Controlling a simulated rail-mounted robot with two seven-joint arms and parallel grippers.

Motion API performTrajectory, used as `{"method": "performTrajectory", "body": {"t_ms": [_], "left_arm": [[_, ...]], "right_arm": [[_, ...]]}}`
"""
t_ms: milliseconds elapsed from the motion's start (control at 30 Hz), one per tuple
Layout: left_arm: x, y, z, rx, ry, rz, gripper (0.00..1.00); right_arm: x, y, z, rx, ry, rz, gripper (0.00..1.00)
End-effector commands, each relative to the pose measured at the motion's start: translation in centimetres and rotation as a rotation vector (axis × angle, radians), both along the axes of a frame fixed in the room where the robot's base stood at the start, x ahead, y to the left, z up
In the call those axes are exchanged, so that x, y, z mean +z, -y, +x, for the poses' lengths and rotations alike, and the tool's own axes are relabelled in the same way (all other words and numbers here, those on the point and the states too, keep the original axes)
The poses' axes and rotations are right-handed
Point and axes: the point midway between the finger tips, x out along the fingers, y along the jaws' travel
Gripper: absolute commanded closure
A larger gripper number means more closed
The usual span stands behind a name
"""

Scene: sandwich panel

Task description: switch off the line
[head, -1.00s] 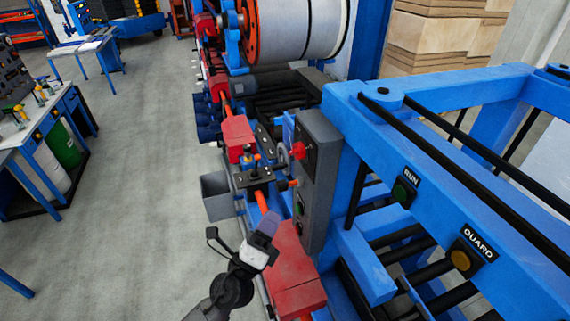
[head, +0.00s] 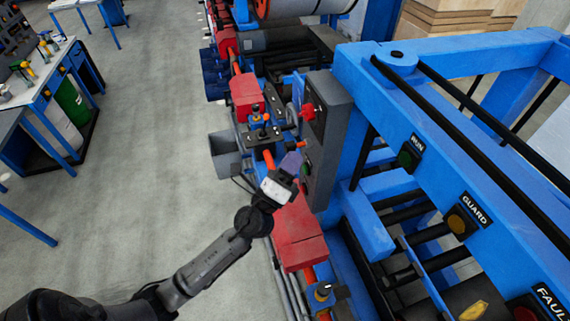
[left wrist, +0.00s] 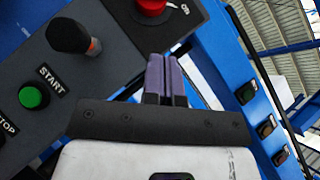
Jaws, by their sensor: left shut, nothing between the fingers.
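The grey control panel (head: 335,125) stands upright on the blue line frame. In the left wrist view it (left wrist: 120,50) carries a green button (left wrist: 33,96) labelled START, a STOP label (left wrist: 7,128) cut by the left edge, a black knob or handle (left wrist: 70,37) with an orange-red part, and a red mushroom button (left wrist: 150,8) at the top. The red button (head: 307,112) also shows in the head view. My left gripper (head: 295,160) is shut and empty, its purple fingers (left wrist: 166,70) close together near the panel's face. Contact cannot be told. My right gripper is out of view.
The frame beside the panel bears RUN (head: 408,157), GUARD (head: 460,222) and FAULT (head: 525,312) lamps. Red blocks (head: 297,230) and a grey bin (head: 226,155) lie along the line. The floor to the left is open up to a workbench (head: 45,85).

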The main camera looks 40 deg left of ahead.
Motion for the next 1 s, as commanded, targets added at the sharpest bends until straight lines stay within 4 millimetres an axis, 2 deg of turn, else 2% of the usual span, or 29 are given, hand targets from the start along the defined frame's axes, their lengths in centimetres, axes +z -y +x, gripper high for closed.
{"method": "performTrajectory", "body": {"t_ms": [33, 267, 500, 1000], "left_arm": [[1.0, -0.1, 1.0, 0.001, 0.001, 0.001, 1.0], [2.9, -0.4, 4.3, 0.001, 0.001, 0.0, 1.0], [4.7, -2.2, 5.1, 0.001, -0.001, 0.0, 1.0], [5.1, -2.8, 5.4, 0.001, -0.001, 0.0, 1.0]], "right_arm": [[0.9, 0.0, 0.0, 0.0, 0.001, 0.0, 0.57], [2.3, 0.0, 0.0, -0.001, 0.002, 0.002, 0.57], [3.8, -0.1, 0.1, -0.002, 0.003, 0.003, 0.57], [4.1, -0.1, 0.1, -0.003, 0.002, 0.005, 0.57]]}}
